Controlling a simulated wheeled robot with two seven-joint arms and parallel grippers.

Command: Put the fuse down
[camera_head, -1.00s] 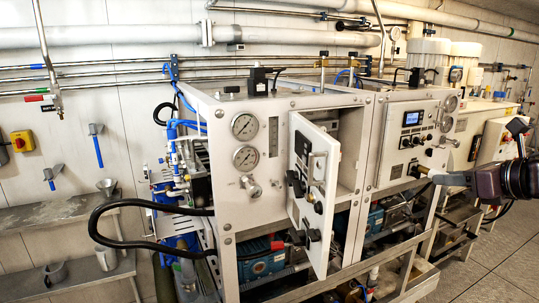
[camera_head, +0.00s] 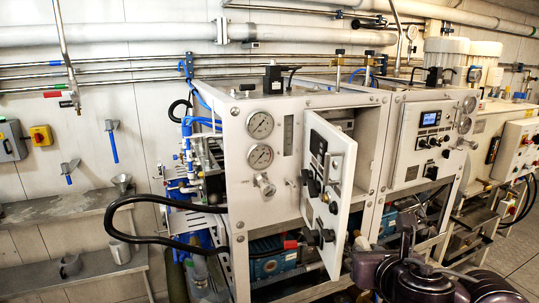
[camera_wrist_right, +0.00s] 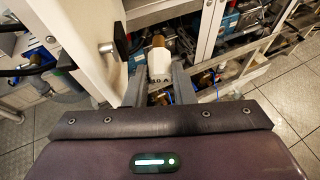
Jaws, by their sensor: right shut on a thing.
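The fuse (camera_wrist_right: 160,66) is a small white body with a brass end and dark lettering, seen in the right wrist view. My right gripper (camera_wrist_right: 160,84) is shut on it, one finger on each side, and holds it with the brass end pointing away. In the head view my right gripper (camera_head: 370,258) is low, in front of the machine and near the lower edge of the open cabinet door (camera_head: 328,185). The fuse is small and hard to make out there. My left gripper is out of view.
The open door sticks out just left of my right gripper, with knobs and a handle on it. The machine frame and lower pumps (camera_head: 267,266) lie behind. A grey shelf (camera_head: 60,208) stands at the left wall, with metal cups on the shelves. Open floor (camera_head: 505,252) shows at right.

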